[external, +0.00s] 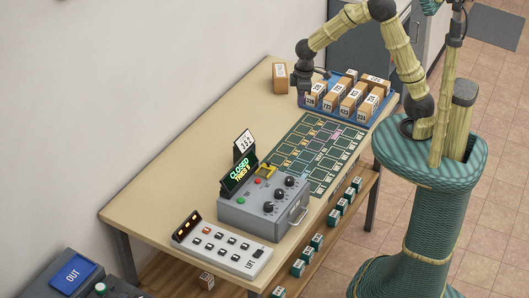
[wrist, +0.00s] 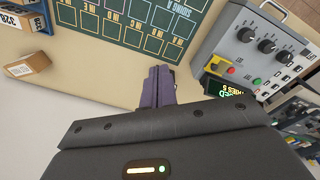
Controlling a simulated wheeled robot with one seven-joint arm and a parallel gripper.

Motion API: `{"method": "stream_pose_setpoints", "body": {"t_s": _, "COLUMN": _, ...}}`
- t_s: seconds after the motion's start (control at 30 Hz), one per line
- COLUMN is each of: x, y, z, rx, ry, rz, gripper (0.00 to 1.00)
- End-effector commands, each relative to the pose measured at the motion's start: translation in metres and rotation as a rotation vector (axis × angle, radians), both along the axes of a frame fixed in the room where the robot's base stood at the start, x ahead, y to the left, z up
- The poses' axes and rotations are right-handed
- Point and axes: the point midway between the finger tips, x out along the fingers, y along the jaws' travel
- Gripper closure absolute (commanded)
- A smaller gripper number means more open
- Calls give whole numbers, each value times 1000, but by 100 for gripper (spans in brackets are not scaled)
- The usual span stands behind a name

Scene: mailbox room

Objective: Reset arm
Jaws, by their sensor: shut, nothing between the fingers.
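My gripper (external: 320,73) is at the end of my raised, bent arm, over the far end of the wooden table (external: 190,150), close to the blue tray of boxes in the external view. In the wrist view the two purple fingers of my gripper (wrist: 158,74) are together with nothing between them. Below them lie the bare tabletop and the edge of a dark green grid mat (wrist: 130,18). My arm is folded at the elbow, and its base stands at the right of the external view.
The blue tray (external: 343,119) holds several numbered boxes. One brown box (external: 280,77) stands apart to its left. A grey control box (external: 264,204) with knobs and a lit "CLOSED" sign (external: 239,174) is nearer. A button panel (external: 222,246) lies in front. The back-left tabletop is clear.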

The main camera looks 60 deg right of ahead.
Motion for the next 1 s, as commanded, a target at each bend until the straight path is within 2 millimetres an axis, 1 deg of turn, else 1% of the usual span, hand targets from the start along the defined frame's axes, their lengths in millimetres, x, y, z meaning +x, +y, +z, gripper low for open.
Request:
{"method": "stream_pose_setpoints", "body": {"t_s": 0.03, "x": -14, "y": -19, "z": 2, "rx": 13, "ry": -15, "rz": -70, "gripper": 100}}
{"method": "stream_pose_setpoints", "body": {"t_s": 0.1, "x": -31, "y": -40, "z": 3, "rx": 33, "ry": -39, "rz": -164, "gripper": 100}}
{"method": "stream_pose_setpoints", "body": {"t_s": 0.17, "x": -48, "y": -57, "z": 3, "rx": 50, "ry": -61, "rz": -244, "gripper": 100}}
{"method": "stream_pose_setpoints", "body": {"t_s": 0.2, "x": -60, "y": -67, "z": 3, "rx": 60, "ry": -75, "rz": -299, "gripper": 100}}
{"method": "stream_pose_setpoints", "body": {"t_s": 0.3, "x": -89, "y": -90, "z": 1, "rx": 84, "ry": -107, "rz": -428, "gripper": 100}}
{"method": "stream_pose_setpoints", "body": {"t_s": 0.4, "x": -111, "y": -104, "z": -1, "rx": 104, "ry": -133, "rz": -524, "gripper": 100}}
{"method": "stream_pose_setpoints", "body": {"t_s": 0.43, "x": -115, "y": -107, "z": -2, "rx": 106, "ry": -139, "rz": -542, "gripper": 100}}
{"method": "stream_pose_setpoints", "body": {"t_s": 0.5, "x": -122, "y": -110, "z": -3, "rx": 112, "ry": -146, "rz": -570, "gripper": 100}}
{"method": "stream_pose_setpoints", "body": {"t_s": 0.57, "x": -124, "y": -111, "z": -3, "rx": 114, "ry": -149, "rz": -579, "gripper": 100}}
{"method": "stream_pose_setpoints", "body": {"t_s": 1.0, "x": -123, "y": -111, "z": -4, "rx": 113, "ry": -147, "rz": -575, "gripper": 100}}
